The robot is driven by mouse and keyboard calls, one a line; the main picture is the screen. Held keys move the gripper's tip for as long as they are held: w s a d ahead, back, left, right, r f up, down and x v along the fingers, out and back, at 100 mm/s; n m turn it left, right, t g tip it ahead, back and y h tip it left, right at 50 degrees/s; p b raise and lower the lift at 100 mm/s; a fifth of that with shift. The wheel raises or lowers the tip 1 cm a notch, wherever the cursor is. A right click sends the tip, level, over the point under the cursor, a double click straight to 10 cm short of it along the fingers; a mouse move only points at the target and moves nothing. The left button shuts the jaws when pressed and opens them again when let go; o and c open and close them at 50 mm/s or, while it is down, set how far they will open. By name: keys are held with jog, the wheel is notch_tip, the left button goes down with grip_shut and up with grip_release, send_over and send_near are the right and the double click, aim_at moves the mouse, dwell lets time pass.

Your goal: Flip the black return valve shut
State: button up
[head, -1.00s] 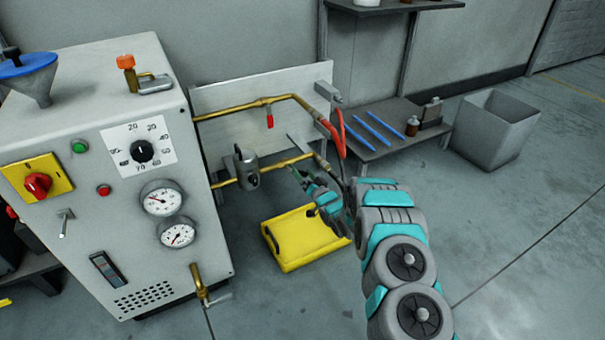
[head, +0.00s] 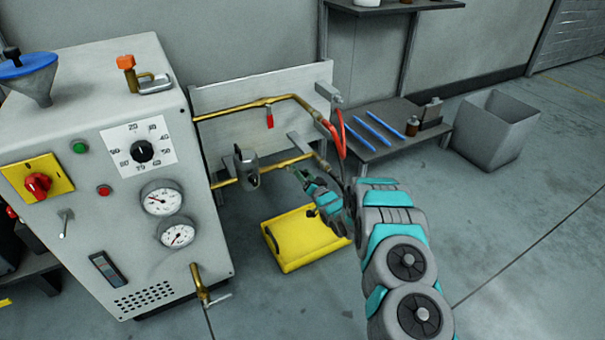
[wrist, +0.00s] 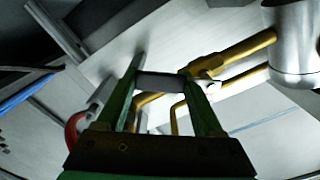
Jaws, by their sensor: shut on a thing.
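The lower brass pipe (head: 285,163) runs from the grey canister (head: 250,170) toward the right bracket. My gripper (head: 297,174) is at this pipe, just right of the canister. In the wrist view my gripper's green fingers (wrist: 165,88) are shut on a dark grey bar-like piece (wrist: 160,82), which looks like the black return valve's handle. A brass fitting (wrist: 205,65) sits right beside the right fingertip. The valve is too small and covered in the head view to tell its lever angle.
A red-handled valve (head: 270,118) hangs on the upper brass pipe, above my gripper. A yellow case (head: 290,262) lies on the floor below. The grey cabinet (head: 130,255) stands at left.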

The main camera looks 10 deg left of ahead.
grip_shut()
jog(key=shift+f, duration=0.1)
jog(key=shift+s+a+f+m, duration=0.15)
jog(key=shift+f+m, duration=0.15)
jog(key=shift+m, duration=0.6)
jog(key=shift+s+a+f+m, duration=0.15)
jog(key=shift+a+f+m, duration=0.05)
jog(key=shift+m, duration=0.4)
jog(key=shift+s+a+f+m, duration=0.1)
jog(key=shift+a+f+m, duration=0.1)
jog(key=shift+m, duration=0.4)
jog(key=m+p, duration=0.1)
jog(key=m, duration=0.1)
jog(key=s+a+m+p, duration=0.1)
jog(key=m, duration=0.1)
jog(key=a+f+m+p, duration=0.1)
jog(key=m, duration=0.1)
jog(key=shift+s+a+m, duration=0.25)
jog(key=shift+s+m, duration=0.05)
jog(key=shift+s, duration=0.05)
jog(key=o, duration=1.5)
grip_release()
jog(key=shift+s, duration=0.15)
